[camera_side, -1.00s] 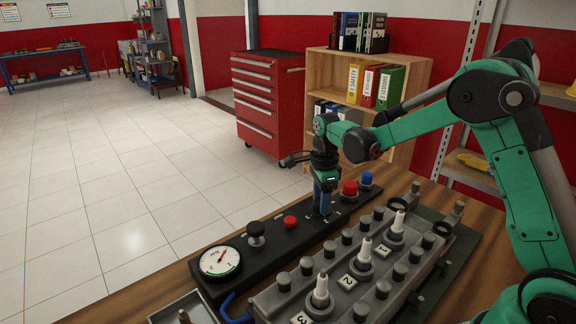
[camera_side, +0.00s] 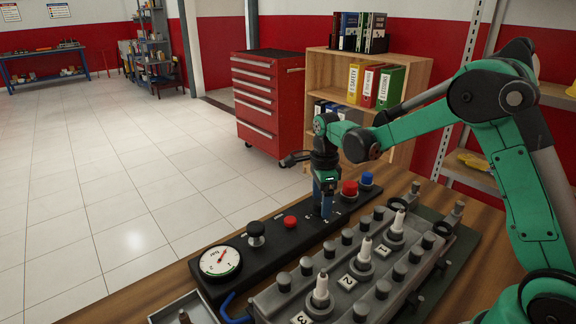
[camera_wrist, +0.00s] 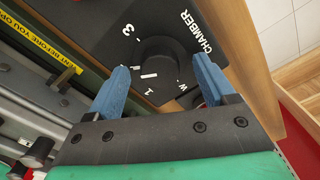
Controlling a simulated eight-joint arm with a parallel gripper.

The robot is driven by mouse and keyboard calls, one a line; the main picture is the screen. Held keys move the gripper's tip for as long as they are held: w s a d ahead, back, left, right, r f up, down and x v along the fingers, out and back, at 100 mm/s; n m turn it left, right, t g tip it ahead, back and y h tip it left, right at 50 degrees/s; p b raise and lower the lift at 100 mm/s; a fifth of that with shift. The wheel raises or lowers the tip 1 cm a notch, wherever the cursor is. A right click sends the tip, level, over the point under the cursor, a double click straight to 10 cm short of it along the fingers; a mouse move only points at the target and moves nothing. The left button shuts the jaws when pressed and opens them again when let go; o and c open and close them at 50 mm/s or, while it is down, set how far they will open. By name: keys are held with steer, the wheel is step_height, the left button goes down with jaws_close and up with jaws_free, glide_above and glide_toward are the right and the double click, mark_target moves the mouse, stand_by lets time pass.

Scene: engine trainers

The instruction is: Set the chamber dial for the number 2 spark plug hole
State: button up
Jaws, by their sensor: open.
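The chamber dial is a black round knob (camera_wrist: 165,60) on a black panel, beside the white word CHAMBER in the wrist view. White marks 3 and 1 show around it, and another mark is partly hidden. A short white line shows at the knob's near edge; I cannot tell for sure which mark it points to. My gripper (camera_wrist: 162,66) is open, with one blue finger on each side of the knob. Contact is unclear. In the side view my gripper (camera_side: 325,200) hides the dial. The number 2 spark plug (camera_side: 364,250) stands upright in the engine block, by its 2 label (camera_side: 347,282).
On the control panel are a pressure gauge (camera_side: 220,261), a black knob (camera_side: 256,233), a small red button (camera_side: 290,221), a larger red button (camera_side: 349,189) and a blue button (camera_side: 367,179). Plugs 1 (camera_side: 397,225) and 3 (camera_side: 321,290) stand on the block. A tray (camera_side: 187,312) sits at the front.

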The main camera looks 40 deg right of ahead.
steer(key=shift+r, duration=2.8)
steer(key=shift+s+a+r, duration=0.1)
steer(key=shift+r, duration=0.1)
steer(key=s+a+r+n+t, duration=0.1)
steer(key=s+a+n+t, duration=0.1)
steer(key=s+n, duration=0.2)
steer(key=s+a+r+n+t, duration=0.2)
steer(key=s+a+n, duration=0.1)
steer(key=n, duration=0.7)
steer(key=s+a+r+n+t, duration=0.1)
steer(key=s+n, duration=0.3)
steer(key=n, duration=0.4)
steer(key=shift+s+a+r+t, duration=0.15)
steer(key=shift+s+a+t, duration=0.15)
steer(key=shift+a+t, duration=0.5)
steer(key=shift+s+a+f+n+t, duration=0.1)
steer(key=shift+s+f+n+t, duration=0.2)
steer(key=shift+n, duration=0.7)
